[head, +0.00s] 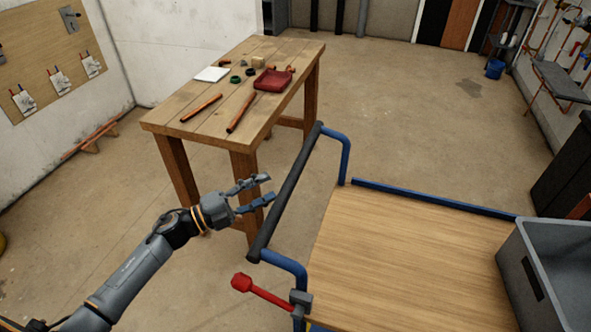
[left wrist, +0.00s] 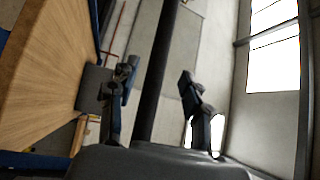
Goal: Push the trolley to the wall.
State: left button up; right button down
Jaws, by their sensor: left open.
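The trolley has a wooden deck (head: 400,250) with blue rails and a black push handle (head: 290,185) on its left end. A red-knobbed lever (head: 262,292) sticks out at its near left corner. My left gripper (head: 269,188) is open and empty just left of the handle, fingertips pointing at it. In the left wrist view the handle (left wrist: 160,70) runs lengthwise in the gap between the two fingers (left wrist: 158,85); I cannot tell whether they touch it. The deck (left wrist: 45,70) shows at left there. My right gripper is not in view.
A grey crate (head: 550,285) stands on the trolley's right side. A wooden workbench (head: 185,125) with copper pipes and a red tray (head: 272,80) stands close behind the handle. White walls (head: 170,50) are at left; open concrete floor (head: 420,120) lies beyond the trolley. A blue bucket (head: 495,68) stands far right.

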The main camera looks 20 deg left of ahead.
aim_at(296, 175)
pick_arm(q)
jog(key=p+x, duration=0.2)
jog(key=x, duration=0.6)
jog(key=shift+w+d, duration=0.35)
jog(key=shift+w, duration=0.05)
grip_shut()
